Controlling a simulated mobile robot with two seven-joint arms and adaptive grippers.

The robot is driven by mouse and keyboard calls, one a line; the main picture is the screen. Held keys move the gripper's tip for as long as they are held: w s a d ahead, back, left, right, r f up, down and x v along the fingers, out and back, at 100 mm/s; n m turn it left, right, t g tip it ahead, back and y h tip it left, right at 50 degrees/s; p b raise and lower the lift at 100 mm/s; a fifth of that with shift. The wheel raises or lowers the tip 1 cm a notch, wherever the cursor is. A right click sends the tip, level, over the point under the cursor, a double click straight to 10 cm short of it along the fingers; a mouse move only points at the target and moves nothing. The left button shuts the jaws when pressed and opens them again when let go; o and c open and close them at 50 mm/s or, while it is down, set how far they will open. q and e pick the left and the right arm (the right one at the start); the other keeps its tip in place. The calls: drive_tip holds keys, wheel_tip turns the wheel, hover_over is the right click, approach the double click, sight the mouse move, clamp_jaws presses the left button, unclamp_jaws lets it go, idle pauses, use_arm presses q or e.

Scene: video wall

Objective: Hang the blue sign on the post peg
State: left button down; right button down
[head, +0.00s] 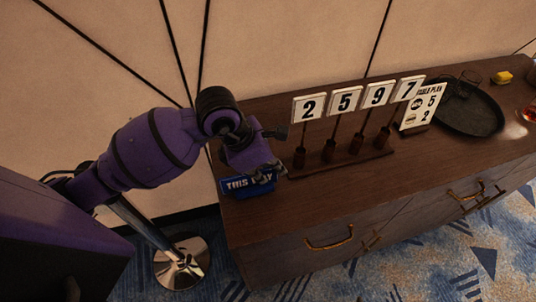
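The blue sign (236,186) with white lettering is at the left end of the dark wooden sideboard, with its face toward me. My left gripper (264,172) is at the sign's upper edge and covers part of its lettering. I cannot tell whether the fingers are shut on the sign or only around it. A metal post (143,224) with a round shiny base (182,262) stands on the floor left of the sideboard. My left arm passes in front of its upper part, and I see no peg. My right gripper is out of view.
On the sideboard (275,208), a wooden rack (342,165) holds several number cards, just right of my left gripper. A white table plan card (423,108), a dark round tray (470,112) and a yellow block (502,77) stand farther right. The sideboard's front strip is clear.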

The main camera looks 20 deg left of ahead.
use_arm(q)
drive_tip(key=shift+d, duration=0.15)
drive_tip(key=shift+f, duration=0.2)
drive_tip(key=c, duration=2)
unclamp_jaws()
drive_tip(key=v, duration=0.8)
drive_tip(key=shift+s+f+b, duration=0.1)
drive_tip(key=shift+s+b, duration=0.1)
drive_tip(key=shift+b, duration=0.15)
